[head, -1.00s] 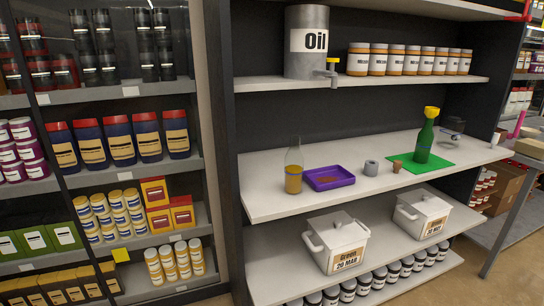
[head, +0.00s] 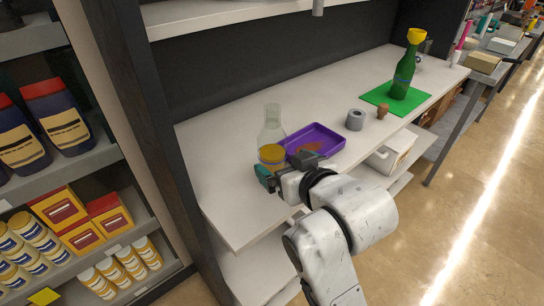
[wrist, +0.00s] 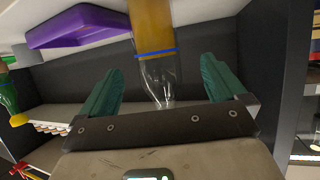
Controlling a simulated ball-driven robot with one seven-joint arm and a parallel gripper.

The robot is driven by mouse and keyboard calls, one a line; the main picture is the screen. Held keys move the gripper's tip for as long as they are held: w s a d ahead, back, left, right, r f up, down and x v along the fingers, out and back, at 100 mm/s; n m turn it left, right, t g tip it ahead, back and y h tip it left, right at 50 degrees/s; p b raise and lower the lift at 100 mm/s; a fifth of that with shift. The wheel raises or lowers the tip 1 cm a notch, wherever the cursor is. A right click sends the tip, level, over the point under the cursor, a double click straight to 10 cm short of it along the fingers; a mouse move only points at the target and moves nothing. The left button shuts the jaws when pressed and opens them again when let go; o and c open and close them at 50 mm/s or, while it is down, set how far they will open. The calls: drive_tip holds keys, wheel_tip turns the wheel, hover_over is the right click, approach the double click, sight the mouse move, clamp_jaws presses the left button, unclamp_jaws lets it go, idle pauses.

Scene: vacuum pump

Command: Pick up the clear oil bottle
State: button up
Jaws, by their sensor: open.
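The clear oil bottle (head: 271,127) stands upright on the middle shelf, with amber oil in its lower part. In the wrist view the bottle (wrist: 155,58) appears inverted, with a blue band above the oil level and its clear neck towards my palm. My gripper (head: 284,168) is at the near side of the bottle, low by the oil. In the wrist view my gripper (wrist: 161,65) is open, with one teal finger on each side of the bottle and visible gaps to both. The gripper hides part of the bottle's base in the head view.
A purple tray (head: 330,138) with brown contents sits close to the right of the bottle. The shelf left of the bottle is clear.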

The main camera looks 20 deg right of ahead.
sight(272, 155)
drive_tip(key=x, duration=0.2)
drive_tip(key=shift+w+f, duration=0.15)
drive_tip(key=shift+w, duration=0.2)
drive_tip(key=shift+d+p+x, duration=0.1)
drive_tip(key=shift+p+x, duration=0.05)
drive_tip(key=shift+x, duration=1.15)
drive_tip(key=shift+d+p+x, duration=0.15)
drive_tip(key=shift+x, duration=1.15)
drive_tip(key=shift+s, duration=0.1)
drive_tip(key=shift+c, duration=0.5)
drive_tip(key=c, duration=1.2)
